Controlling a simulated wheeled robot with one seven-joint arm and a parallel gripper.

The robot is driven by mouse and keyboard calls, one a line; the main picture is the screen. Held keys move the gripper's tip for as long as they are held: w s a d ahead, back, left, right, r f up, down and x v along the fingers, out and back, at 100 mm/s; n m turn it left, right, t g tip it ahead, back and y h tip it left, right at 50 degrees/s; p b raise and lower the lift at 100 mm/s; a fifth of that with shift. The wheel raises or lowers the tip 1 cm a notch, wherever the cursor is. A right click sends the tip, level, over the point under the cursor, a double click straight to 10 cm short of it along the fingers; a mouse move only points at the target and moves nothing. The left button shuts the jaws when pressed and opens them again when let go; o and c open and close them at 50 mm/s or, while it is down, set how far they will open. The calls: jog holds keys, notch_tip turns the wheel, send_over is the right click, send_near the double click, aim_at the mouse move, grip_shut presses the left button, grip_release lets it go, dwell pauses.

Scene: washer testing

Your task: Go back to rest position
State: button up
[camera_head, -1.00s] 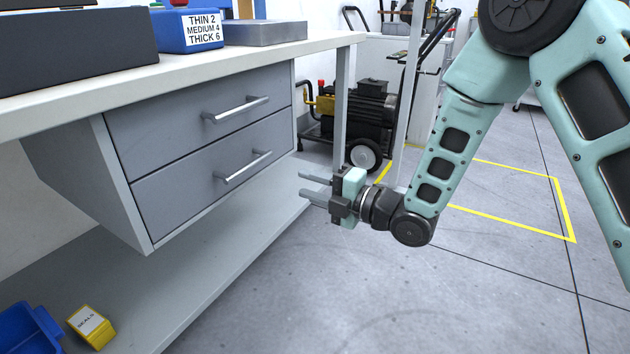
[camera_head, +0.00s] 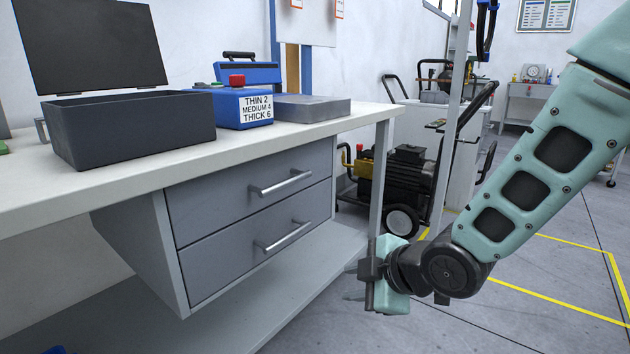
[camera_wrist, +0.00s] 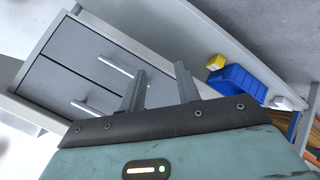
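My gripper (camera_head: 358,285) is low in front of the workbench, to the right of the two-drawer unit in the head view. Its two fingers (camera_wrist: 160,92) show apart in the wrist view, with nothing between them. It is clear of the bench and the drawers. My teal arm comes down from the upper right of the head view.
The workbench (camera_head: 75,200) holds an open dark box (camera_head: 130,130), a blue labelled box (camera_head: 236,108) and a grey flat case (camera_head: 312,108). Both drawers (camera_head: 250,190) are shut. A blue bin (camera_wrist: 238,82) and yellow box (camera_wrist: 215,62) sit low. A wheeled machine (camera_head: 392,185) stands behind.

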jog(key=s+d+r+m+g+h+p, duration=0.15)
jog(key=s+m, duration=0.25)
jog(key=s, duration=0.4)
jog(key=s+d+r+m+g+h+p, duration=0.1)
jog(key=s+d+r+m+g+h, duration=0.15)
jog(key=s, duration=0.55)
jog(key=s+d+r+m+g+h+p, duration=0.1)
jog(key=s+d+r+m+g+h, duration=0.2)
jog(key=s, duration=0.5)
notch_tip(320, 180, up, 36)
jog(key=m+y+p, duration=0.1)
jog(key=p, duration=3.6)
jog(key=shift+r, duration=0.25)
jog(key=shift+a, duration=0.2)
